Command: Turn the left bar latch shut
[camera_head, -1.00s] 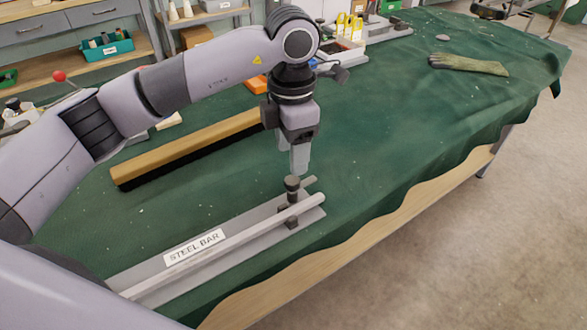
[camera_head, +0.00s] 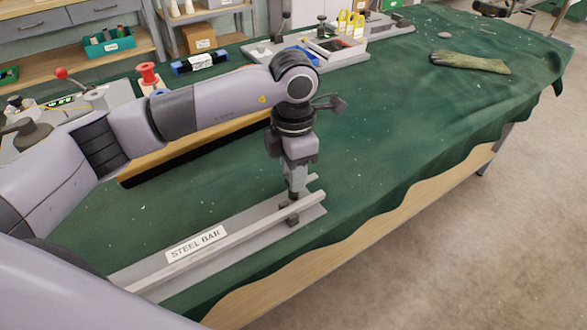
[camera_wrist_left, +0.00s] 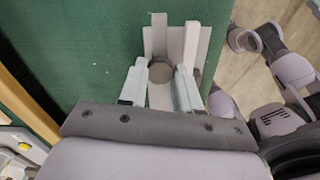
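The steel bar (camera_head: 231,232) lies along its grey base plate (camera_head: 240,250), beside a white label (camera_head: 196,243) that reads STEEL BAR. The dark bar latch (camera_head: 292,219) stands near the far right end of the bar. My left gripper (camera_head: 294,192) points straight down over the latch. In the left wrist view, the round latch knob (camera_wrist_left: 161,71) sits between the two fingers, which are apart with a slight gap to the knob visible. The fingers hide most of the knob in the head view. My right gripper is not in view.
A long wooden piece (camera_head: 190,148) with a dark lower edge lies behind the bar, partly behind my left arm. A red spool (camera_head: 148,74) and a tool board (camera_head: 330,45) stand at the back. A glove-like object (camera_head: 470,63) lies far right. The green cloth right of the latch is clear.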

